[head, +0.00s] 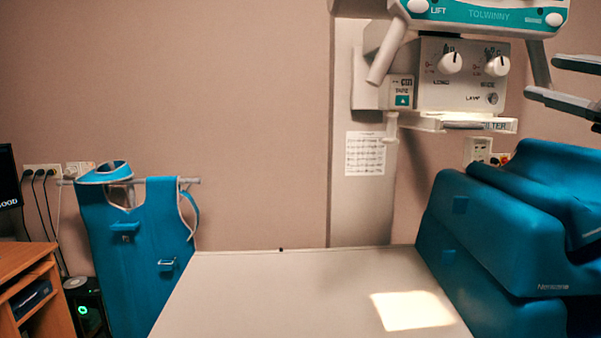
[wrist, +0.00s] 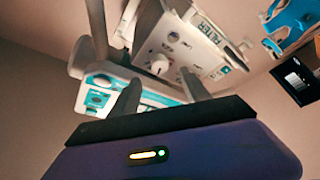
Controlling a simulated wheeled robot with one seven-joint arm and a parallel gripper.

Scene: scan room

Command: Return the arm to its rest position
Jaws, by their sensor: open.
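My gripper (head: 540,77) shows at the right edge of the head view, high up beside the x-ray unit, with its two dark fingers apart. In the wrist view the fingers of my gripper (wrist: 159,76) also stand apart, with nothing held between them. Most of my arm is outside the head view, so its full pose is hidden. The x-ray unit's control box (head: 460,75) lies to the left of my gripper and also shows beyond the fingers in the wrist view (wrist: 180,45).
A pale table (head: 270,285) has a clear top with a bright light patch. Blue padded equipment (head: 500,235) stands at right, below my gripper. A blue apron (head: 140,255) hangs at left near a wooden desk (head: 40,300). The wall between apron and column (head: 362,215) is free.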

